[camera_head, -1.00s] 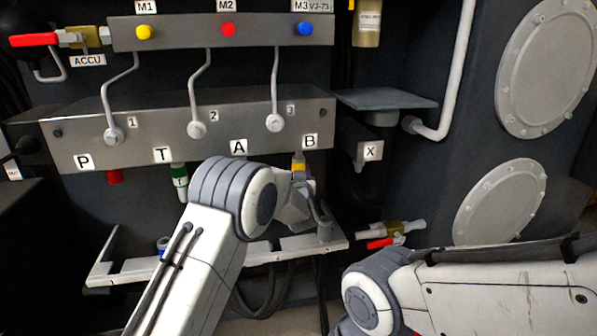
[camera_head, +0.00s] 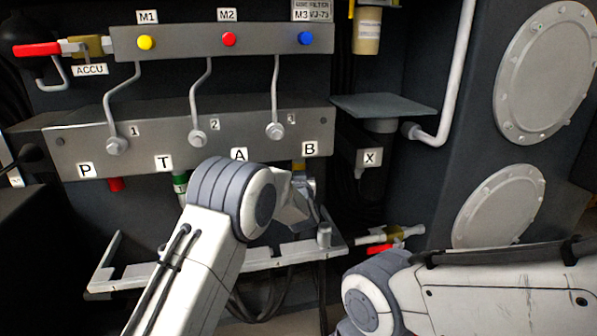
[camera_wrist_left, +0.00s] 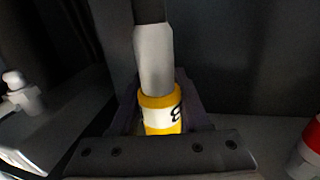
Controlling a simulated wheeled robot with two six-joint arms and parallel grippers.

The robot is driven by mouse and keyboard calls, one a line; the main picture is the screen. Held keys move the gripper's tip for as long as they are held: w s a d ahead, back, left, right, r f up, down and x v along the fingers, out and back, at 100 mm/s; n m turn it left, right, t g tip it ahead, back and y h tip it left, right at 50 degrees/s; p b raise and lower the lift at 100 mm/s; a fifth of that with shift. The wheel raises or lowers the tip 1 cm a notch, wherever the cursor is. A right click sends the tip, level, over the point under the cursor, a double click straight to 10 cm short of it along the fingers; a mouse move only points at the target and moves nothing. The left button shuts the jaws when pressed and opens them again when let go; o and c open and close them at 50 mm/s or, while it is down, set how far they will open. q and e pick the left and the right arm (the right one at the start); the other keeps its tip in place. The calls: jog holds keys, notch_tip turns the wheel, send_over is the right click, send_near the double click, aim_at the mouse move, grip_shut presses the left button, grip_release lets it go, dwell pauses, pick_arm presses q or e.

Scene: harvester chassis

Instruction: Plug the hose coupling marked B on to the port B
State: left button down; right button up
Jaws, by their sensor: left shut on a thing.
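My left gripper (camera_head: 306,208) is shut on the hose coupling B (camera_wrist_left: 158,113), a pale grey sleeve with yellow bands and a white band with a black mark. In the left wrist view it stands upright between the jaws, with a dark part above it. In the head view the gripper is just below the label B (camera_head: 309,149) on the grey manifold block, and a little dull yellow (camera_head: 299,165) shows under the block's lower edge. Port B itself is hidden, so I cannot tell whether the coupling touches it. My right gripper is out of the picture; only its arm shows.
Red port P (camera_head: 115,184) and green port T (camera_head: 180,184) hang to the left. A pale rack (camera_head: 140,278) lies below, with an upright grey fitting (camera_head: 324,234) near my left gripper. A brass valve with a red handle (camera_head: 382,247) is at right.

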pick_arm(q)
jog(key=shift+r, duration=0.45)
